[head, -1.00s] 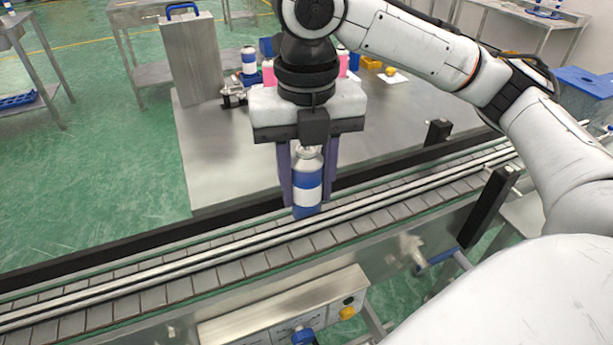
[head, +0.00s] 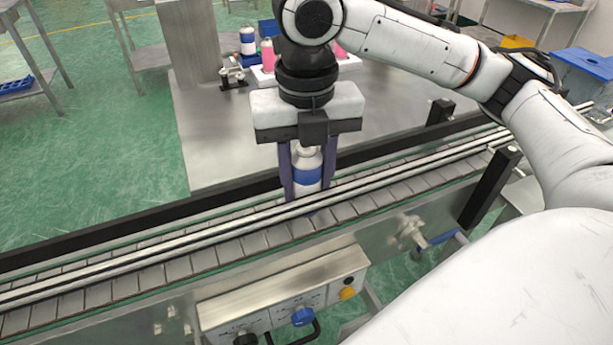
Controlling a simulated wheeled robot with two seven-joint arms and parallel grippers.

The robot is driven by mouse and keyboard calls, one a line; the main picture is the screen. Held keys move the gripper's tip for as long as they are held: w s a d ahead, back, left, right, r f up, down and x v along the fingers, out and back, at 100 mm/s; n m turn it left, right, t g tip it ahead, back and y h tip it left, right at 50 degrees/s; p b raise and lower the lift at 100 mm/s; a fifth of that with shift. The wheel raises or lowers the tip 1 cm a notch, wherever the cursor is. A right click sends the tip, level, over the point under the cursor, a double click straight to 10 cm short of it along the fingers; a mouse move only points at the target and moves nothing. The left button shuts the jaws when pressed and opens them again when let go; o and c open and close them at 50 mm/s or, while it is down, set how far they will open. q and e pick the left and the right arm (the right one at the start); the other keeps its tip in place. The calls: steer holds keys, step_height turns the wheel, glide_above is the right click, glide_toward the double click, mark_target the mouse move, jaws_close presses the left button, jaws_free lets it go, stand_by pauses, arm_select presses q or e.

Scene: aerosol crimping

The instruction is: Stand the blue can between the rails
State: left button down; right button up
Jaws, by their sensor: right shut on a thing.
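The blue can (head: 307,175), with blue and white bands and a pale grey top, is upright over the conveyor. My right gripper (head: 307,182) points straight down and is shut on it, one dark finger on each side. The can's lower part is hidden behind the near pale rail (head: 210,239), which runs along the conveyor. A dark rail (head: 110,238) runs along the far side, behind the can. I cannot tell whether the can's base touches the belt (head: 180,269). My left gripper is not in view.
A control box (head: 285,290) with knobs hangs on the conveyor's near side. A black post (head: 489,187) stands at its right. Behind is a steel table (head: 215,145) with another blue-banded can (head: 247,41) and pink bottles. The belt left of the gripper is clear.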

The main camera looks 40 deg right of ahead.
steer(key=shift+f+p, duration=0.25)
steer(key=shift+p, duration=0.15)
steer(key=shift+f, duration=0.25)
stand_by(0.8)
steer(key=o, duration=1.1)
steer(key=shift+o, duration=0.2)
steer(key=shift+r, duration=0.1)
step_height(320, 180, up, 10)
steer(key=shift+r+p, duration=0.1)
steer(key=shift+p, duration=1.05)
